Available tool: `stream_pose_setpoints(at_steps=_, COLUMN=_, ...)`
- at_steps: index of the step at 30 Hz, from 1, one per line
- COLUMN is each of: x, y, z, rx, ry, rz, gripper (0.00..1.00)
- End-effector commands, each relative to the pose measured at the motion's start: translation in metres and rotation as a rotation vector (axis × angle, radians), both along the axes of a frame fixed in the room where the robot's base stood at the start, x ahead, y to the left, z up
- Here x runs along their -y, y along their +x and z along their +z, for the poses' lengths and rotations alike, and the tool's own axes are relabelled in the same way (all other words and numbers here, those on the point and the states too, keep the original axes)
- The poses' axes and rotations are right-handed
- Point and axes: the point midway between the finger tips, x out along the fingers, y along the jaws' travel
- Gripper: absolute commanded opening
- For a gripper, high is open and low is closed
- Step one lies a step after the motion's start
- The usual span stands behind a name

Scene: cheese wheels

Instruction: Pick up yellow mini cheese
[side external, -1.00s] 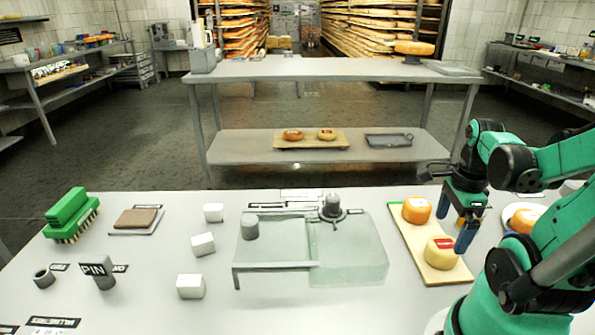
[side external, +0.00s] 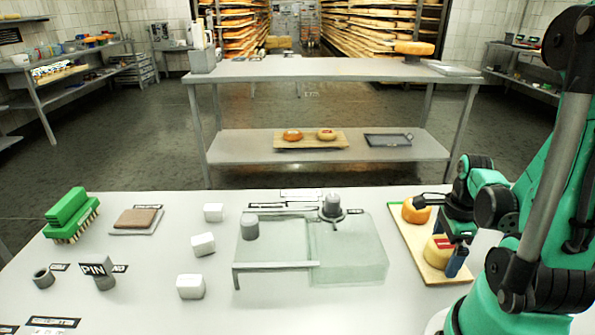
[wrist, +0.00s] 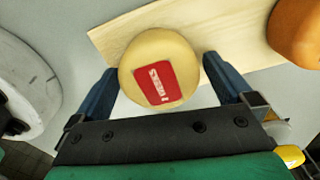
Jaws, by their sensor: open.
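The yellow mini cheese (side external: 436,251), with a red label on top, sits on the near end of a wooden board (side external: 408,239). In the wrist view the yellow cheese (wrist: 143,62) lies between the two blue fingers of my gripper (wrist: 162,84), one finger on each side. My gripper (side external: 448,257) is open and low over the cheese, hiding part of it in the side view. A gap shows at the right finger; whether the left finger touches the cheese I cannot tell.
An orange cheese (side external: 416,210) stands on the far end of the same board, close behind my gripper. It also shows at the upper right of the wrist view (wrist: 299,30). A glass cutting stand (side external: 350,262) is left of the board. White cubes (side external: 203,244) stand further left.

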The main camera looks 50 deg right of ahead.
Motion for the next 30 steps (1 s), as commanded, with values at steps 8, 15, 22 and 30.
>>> stream_pose_setpoints(at_steps=8, x=0.0, y=0.0, z=-0.0006, rx=0.0, ry=0.0, rz=0.0, gripper=1.0)
stream_pose_setpoints(at_steps=15, x=0.0, y=0.0, z=-0.0005, rx=0.0, ry=0.0, rz=0.0, gripper=0.35)
stream_pose_setpoints(at_steps=22, x=0.0, y=0.0, z=-0.0004, rx=0.0, ry=0.0, rz=0.0, gripper=0.2)
stream_pose_setpoints(at_steps=30, x=0.0002, y=0.0002, z=0.0034, rx=0.0, ry=0.0, rz=0.0, gripper=0.2)
